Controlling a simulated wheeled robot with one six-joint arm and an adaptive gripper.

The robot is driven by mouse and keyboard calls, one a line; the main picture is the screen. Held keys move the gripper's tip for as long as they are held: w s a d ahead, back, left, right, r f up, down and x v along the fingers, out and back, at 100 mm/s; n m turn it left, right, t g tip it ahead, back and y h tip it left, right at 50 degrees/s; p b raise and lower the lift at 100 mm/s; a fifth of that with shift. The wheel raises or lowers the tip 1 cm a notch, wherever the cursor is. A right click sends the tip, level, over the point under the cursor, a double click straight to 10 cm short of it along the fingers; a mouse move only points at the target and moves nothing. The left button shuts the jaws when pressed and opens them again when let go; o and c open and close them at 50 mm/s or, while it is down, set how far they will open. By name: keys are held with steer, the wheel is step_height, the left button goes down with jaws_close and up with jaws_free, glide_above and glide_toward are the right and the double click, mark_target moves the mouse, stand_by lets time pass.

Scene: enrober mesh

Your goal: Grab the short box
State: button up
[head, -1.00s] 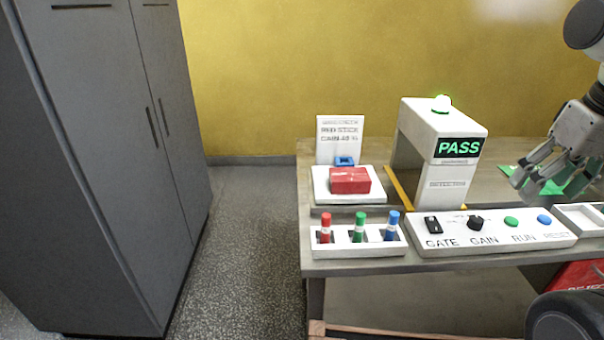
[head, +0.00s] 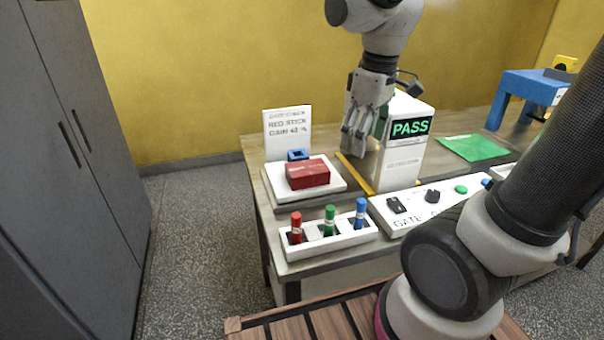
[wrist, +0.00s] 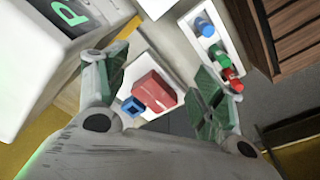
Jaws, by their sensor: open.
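The short red box (head: 307,174) lies on a white tray (head: 334,188) at the left end of the table, with a small blue block (head: 297,155) behind it. My gripper (head: 357,146) hangs above the table to the right of the box, near the detector arch, pointing down. In the wrist view the red box (wrist: 155,92) shows between my two spread green-padded fingers (wrist: 160,90), some distance beyond them. The small blue block (wrist: 133,106) lies beside it. My gripper is open and empty.
The white detector arch (head: 402,165) with a green PASS display stands close to my gripper. A white rack (head: 335,240) with red, green and blue sticks sits in front of the tray. A sign (head: 287,128) stands behind it. A control panel (head: 412,209) lies to the right.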

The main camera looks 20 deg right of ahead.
mark_target(307, 167)
steer(key=w+a+f+n, duration=0.1)
steer(key=w+a+n, duration=0.1)
steer(key=w+n, duration=0.1)
steer(key=w+a+f+n, duration=0.2)
steer(key=w+a+n, duration=0.1)
steer(key=n, duration=0.1)
steer(key=w+a+f+n+g, duration=0.1)
steer(key=w+a+n, duration=0.2)
steer(key=shift+w+a+f+n, duration=0.1)
steer(key=shift+w+f+n, duration=0.05)
steer(key=shift+w+n, duration=0.2)
steer(key=shift+w+a+f+n, duration=0.15)
steer(key=shift+a+f+n, duration=0.05)
steer(key=shift+f+n, duration=0.1)
step_height(307, 167, down, 8)
steer(key=shift+a+r, duration=0.15)
steer(key=shift+r, duration=0.1)
steer(key=shift+c, duration=0.4)
steer(key=c, duration=0.8)
steer(key=shift+o, duration=0.2)
steer(key=shift+r, duration=0.1)
